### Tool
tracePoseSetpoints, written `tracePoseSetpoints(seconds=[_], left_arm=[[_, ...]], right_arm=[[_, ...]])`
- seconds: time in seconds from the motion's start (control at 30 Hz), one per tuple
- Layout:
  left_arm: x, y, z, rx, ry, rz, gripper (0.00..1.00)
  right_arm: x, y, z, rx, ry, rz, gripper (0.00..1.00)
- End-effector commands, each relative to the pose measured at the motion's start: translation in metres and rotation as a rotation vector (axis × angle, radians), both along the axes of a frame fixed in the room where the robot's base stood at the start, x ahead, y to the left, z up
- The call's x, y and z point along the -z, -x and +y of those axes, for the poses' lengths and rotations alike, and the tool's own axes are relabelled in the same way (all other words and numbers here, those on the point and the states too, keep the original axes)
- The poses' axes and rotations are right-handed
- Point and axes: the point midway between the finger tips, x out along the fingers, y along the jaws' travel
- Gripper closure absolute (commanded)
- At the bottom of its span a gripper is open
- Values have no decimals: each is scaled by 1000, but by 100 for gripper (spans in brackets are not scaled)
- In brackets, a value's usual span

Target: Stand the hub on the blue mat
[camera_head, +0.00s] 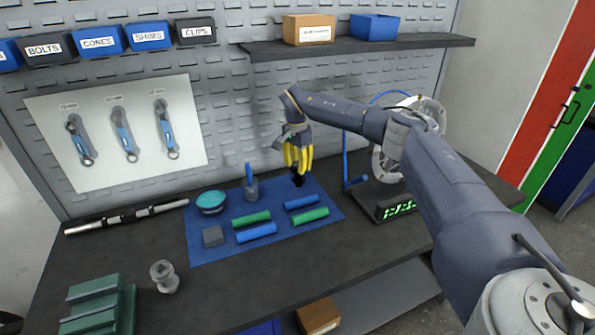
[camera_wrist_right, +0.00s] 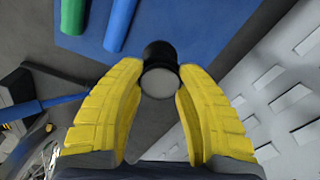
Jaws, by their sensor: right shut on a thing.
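The blue mat (camera_head: 220,251) lies flat on the dark workbench. My right gripper (camera_head: 298,174) points down over the mat's back right part. Its yellow fingers (camera_wrist_right: 160,78) are shut on a black cylindrical piece (camera_head: 297,182), which shows a round grey end face in the right wrist view (camera_wrist_right: 158,55). The piece looks roughly upright; I cannot tell whether it touches the mat. A silver flanged spool (camera_head: 164,277), shaped like a hub, stands on the bench left of the mat. I cannot tell for certain which of the two is the hub. My left gripper is not in view.
Green blocks (camera_head: 97,302) sit front left.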

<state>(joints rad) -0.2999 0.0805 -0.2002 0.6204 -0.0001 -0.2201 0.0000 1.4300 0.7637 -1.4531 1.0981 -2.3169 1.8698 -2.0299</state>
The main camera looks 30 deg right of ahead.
Motion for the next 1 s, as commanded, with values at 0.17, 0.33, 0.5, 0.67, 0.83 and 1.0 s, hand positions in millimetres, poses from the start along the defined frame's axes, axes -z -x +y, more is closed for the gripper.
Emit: tracePoseSetpoints(seconds=[0.17,0.33,0.5,0.67,0.83,1.0], left_arm=[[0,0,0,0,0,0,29],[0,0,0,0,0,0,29],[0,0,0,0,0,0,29],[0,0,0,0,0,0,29],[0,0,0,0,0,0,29],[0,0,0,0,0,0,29]], right_arm=[[23,0,1,0,-2,0,100],[27,-5,0,-1,0,-2,100],[27,-4,0,0,0,-1,100],[31,-4,0,0,0,0,62],[30,-4,0,0,0,0,42],[30,-4,0,0,0,0,40]])
